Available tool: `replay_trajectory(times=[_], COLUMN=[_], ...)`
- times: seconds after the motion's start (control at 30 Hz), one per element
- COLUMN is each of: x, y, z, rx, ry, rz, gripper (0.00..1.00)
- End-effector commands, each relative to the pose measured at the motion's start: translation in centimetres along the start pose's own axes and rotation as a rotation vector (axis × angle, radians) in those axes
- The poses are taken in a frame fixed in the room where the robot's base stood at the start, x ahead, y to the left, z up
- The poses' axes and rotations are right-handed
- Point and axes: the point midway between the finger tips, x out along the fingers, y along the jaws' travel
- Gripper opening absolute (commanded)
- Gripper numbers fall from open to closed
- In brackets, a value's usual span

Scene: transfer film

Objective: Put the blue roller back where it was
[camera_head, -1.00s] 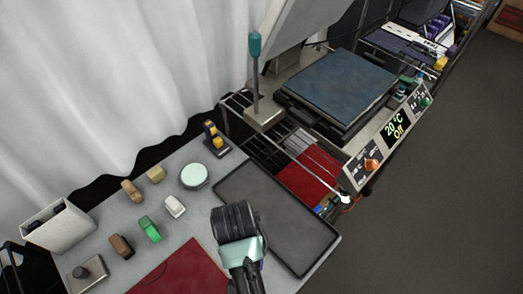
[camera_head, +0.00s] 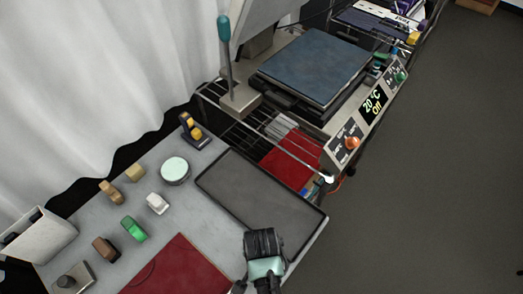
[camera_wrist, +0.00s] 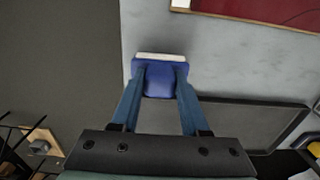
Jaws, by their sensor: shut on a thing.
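My gripper (camera_wrist: 160,72) is shut on the blue roller (camera_wrist: 158,88), a blue block with a white strip along its far edge, in the wrist view. The roller shows over the grey tabletop near its edge, beside the dark tray; whether it touches the top I cannot tell. In the head view my gripper (camera_head: 265,272) is at the bottom, by the tray's near edge. Its fingertips and the roller are hidden there.
The dark tray (camera_head: 250,190) lies on the grey table (camera_head: 205,212). A red sheet (camera_head: 172,272), a round pale tin (camera_head: 174,170), a green block (camera_head: 134,229), a white block (camera_head: 157,203) and several brown or tan blocks stand left. The heat press (camera_head: 315,65) is behind.

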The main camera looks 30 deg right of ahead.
Motion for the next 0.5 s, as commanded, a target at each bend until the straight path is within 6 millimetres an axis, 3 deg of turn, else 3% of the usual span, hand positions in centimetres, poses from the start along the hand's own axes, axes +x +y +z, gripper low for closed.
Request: replay_trajectory(times=[0.47,0.5], x=[1.1,0.99], y=[-0.03,-0.02], z=[-0.04,-0.04], rx=[0.0,0.0], ry=[0.001,0.001], rz=[-0.001,-0.001], gripper=[0.0,0.52])
